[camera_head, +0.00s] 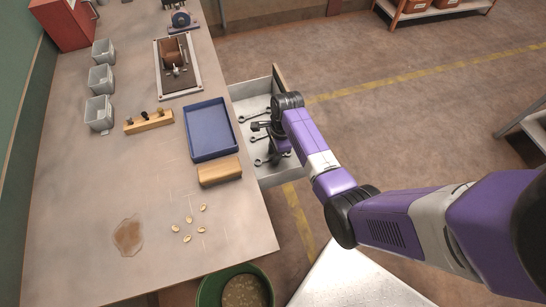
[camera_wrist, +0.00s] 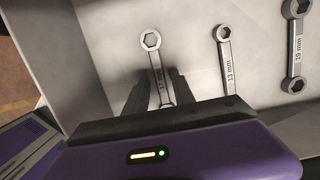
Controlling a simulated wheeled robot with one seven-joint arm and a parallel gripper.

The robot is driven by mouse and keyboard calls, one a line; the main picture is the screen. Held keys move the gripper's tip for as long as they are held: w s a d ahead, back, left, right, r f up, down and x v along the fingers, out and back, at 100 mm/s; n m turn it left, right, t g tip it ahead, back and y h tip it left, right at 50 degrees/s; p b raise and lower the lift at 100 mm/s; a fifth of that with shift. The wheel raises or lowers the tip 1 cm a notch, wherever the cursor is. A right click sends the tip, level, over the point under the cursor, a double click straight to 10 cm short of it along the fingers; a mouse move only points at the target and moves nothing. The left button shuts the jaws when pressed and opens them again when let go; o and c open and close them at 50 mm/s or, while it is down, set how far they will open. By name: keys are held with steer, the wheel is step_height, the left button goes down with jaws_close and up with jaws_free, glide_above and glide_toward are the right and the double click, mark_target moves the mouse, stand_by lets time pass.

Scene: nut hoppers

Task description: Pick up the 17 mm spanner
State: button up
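The 17 mm spanner (camera_wrist: 157,75) lies in the open drawer in the wrist view, its ring end away from me and its label showing on the shaft. My gripper (camera_wrist: 157,82) is over it, with one dark finger on each side of the shaft and gaps between. In the head view my gripper (camera_head: 262,128) is inside the drawer (camera_head: 270,182) and partly covers the spanners.
A green tub (camera_head: 209,291) stands by the bench's near end.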

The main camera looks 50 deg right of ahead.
jaws_close()
steer(key=shift+r, duration=0.1)
